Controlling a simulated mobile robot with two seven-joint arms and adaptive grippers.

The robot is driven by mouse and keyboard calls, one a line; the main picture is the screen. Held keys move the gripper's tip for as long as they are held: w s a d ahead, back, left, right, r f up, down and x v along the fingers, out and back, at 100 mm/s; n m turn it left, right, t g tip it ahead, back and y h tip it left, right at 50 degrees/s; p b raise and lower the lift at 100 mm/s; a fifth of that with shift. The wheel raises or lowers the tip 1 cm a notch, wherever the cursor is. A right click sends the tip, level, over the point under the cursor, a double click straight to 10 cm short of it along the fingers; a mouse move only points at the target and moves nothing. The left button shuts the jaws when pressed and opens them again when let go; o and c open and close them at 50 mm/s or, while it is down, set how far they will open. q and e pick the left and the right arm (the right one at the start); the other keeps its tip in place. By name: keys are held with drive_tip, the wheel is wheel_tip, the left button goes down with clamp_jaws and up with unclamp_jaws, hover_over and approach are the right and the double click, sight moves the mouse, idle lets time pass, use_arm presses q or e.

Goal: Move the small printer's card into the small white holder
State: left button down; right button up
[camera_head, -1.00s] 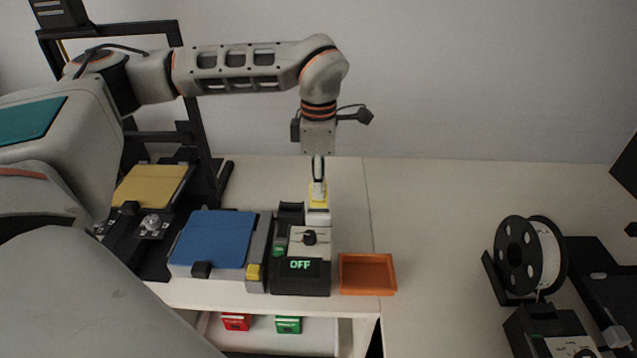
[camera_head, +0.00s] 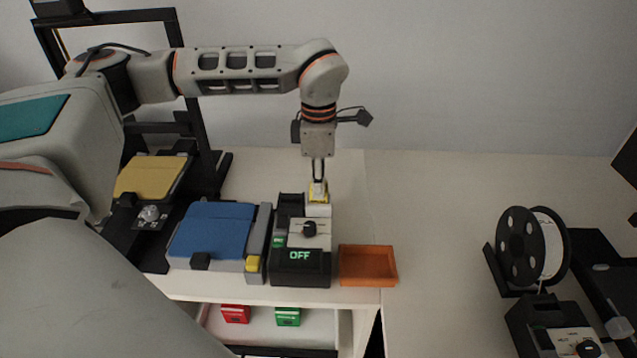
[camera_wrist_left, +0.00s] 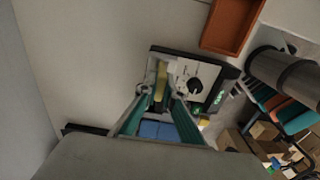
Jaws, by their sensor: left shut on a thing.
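My left gripper (camera_head: 318,181) points straight down and is shut on a small yellow card (camera_head: 319,195). The small white holder (camera_head: 318,210) is directly below the card, behind the dark box with the OFF display. The card's lower edge meets the holder's top in the head view; I cannot tell how far it is inside. In the left wrist view the gripper (camera_wrist_left: 165,92) has the yellow card (camera_wrist_left: 161,77) between its two fingers. The fingers partly hide the holder there. My right gripper is not in view.
The control box (camera_head: 299,262) with its knob stands in front of the holder. A blue-topped machine (camera_head: 212,232) is to its left, an empty orange tray (camera_head: 368,267) to its right. A yellow-bed printer (camera_head: 152,177) stands at the back left.

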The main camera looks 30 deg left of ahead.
use_arm(q)
drive_tip(key=shift+f, duration=0.2)
drive_tip(key=c, duration=2.1)
unclamp_jaws()
drive_tip(key=shift+r, duration=0.1)
wheel_tip(320, 180, up, 11)
drive_tip(key=shift+r, duration=0.45)
